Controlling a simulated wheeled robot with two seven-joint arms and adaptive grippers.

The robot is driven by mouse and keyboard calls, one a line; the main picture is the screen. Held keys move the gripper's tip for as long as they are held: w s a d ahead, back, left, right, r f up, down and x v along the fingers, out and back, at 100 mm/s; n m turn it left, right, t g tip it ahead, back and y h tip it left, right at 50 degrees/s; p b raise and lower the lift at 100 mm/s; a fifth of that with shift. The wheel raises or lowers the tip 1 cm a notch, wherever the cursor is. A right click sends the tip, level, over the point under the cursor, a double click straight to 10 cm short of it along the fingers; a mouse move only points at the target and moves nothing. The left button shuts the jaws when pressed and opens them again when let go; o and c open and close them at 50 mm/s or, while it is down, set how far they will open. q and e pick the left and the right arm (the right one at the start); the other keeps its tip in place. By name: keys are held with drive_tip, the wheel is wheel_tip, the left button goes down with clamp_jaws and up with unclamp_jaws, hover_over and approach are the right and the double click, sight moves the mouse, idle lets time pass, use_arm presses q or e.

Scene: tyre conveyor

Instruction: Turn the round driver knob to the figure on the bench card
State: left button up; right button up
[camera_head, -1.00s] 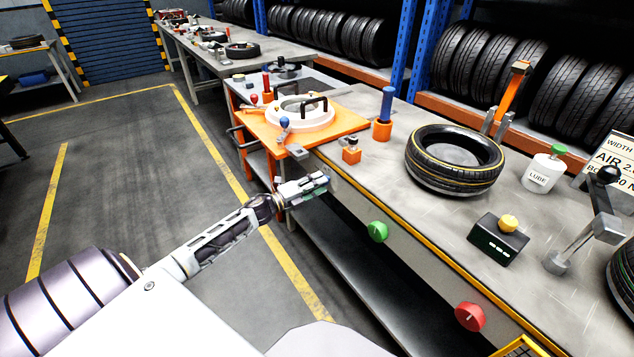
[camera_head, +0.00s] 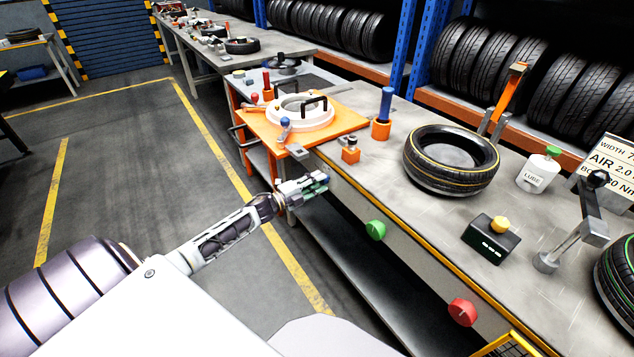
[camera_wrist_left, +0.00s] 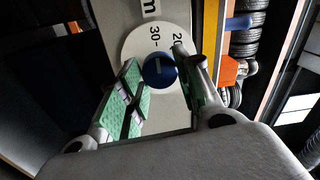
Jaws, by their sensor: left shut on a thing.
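The round driver knob (camera_wrist_left: 160,70) is dark blue with a pale mark on its face. It sits at the middle of a white dial (camera_wrist_left: 135,38) with the figures 20 and 30 showing. My left gripper (camera_wrist_left: 157,82) is shut on the knob, with one green-padded finger on each side. In the head view my left gripper (camera_head: 318,183) is at the bench's front edge and hides the knob. The bench card (camera_head: 606,165) stands at the right, cut off by the picture edge. It shows WIDTH, AIR 2.0 and a partly unreadable line ending in Nm. My right gripper is out of view.
A green knob (camera_head: 376,230) and a red knob (camera_head: 462,312) stick out of the bench front. On the bench are a tyre (camera_head: 451,174), a lube can (camera_head: 538,172) and a black box with a yellow button (camera_head: 491,238). The floor at the left is clear.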

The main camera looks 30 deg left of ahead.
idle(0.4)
use_arm(q)
drive_tip(key=o, duration=1)
drive_tip(key=shift+o, duration=0.2)
drive_tip(key=shift+s, duration=0.15)
drive_tip(key=v, duration=1.1)
drive_tip(key=shift+s+a, duration=0.25)
drive_tip(key=shift+s, duration=0.05)
idle(0.5)
